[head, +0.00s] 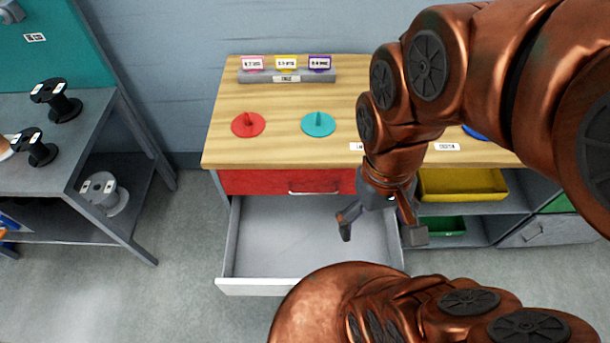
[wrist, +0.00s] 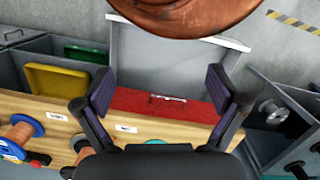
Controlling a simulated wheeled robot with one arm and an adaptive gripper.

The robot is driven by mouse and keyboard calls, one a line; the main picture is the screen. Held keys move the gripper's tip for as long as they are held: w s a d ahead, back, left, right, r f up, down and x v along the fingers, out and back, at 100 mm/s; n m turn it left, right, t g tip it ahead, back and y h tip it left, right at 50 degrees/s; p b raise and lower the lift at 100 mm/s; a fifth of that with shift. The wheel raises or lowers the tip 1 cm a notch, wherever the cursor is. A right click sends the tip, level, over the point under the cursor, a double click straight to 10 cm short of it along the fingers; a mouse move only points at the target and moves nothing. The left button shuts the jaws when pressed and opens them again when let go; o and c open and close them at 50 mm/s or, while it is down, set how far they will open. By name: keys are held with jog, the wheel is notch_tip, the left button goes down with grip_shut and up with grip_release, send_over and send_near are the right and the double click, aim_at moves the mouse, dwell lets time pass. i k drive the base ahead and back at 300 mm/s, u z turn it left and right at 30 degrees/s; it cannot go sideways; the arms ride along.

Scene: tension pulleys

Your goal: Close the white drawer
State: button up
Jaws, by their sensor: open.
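The white drawer (head: 256,287) is pulled far out below the red drawer (head: 262,183) in the head view, and its inside looks empty. The red drawer is shut and has a metal handle. My gripper (head: 382,236) is open and empty, hanging over the right part of the white drawer's opening. My arm hides part of the white drawer's front and right side. In the wrist view the open fingers (wrist: 160,100) frame the red drawer front (wrist: 140,105), and the white drawer (wrist: 150,68) extends beyond it. I cannot tell any contact with the drawer.
The wooden tabletop (head: 285,150) holds a red disc (head: 248,125), a teal disc (head: 318,124) and a labelled block (head: 287,77). Yellow (head: 460,186) and green (head: 445,226) bins sit on shelves at right. A grey rack (head: 85,125) with spools stands left. Floor left of the drawer is clear.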

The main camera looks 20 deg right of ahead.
aim_at(273, 242)
jog(key=z, duration=0.75)
jog(key=k, duration=0.65)
jog(key=u, duration=0.9)
jog(key=k, duration=1.2)
jog(key=z, duration=0.05)
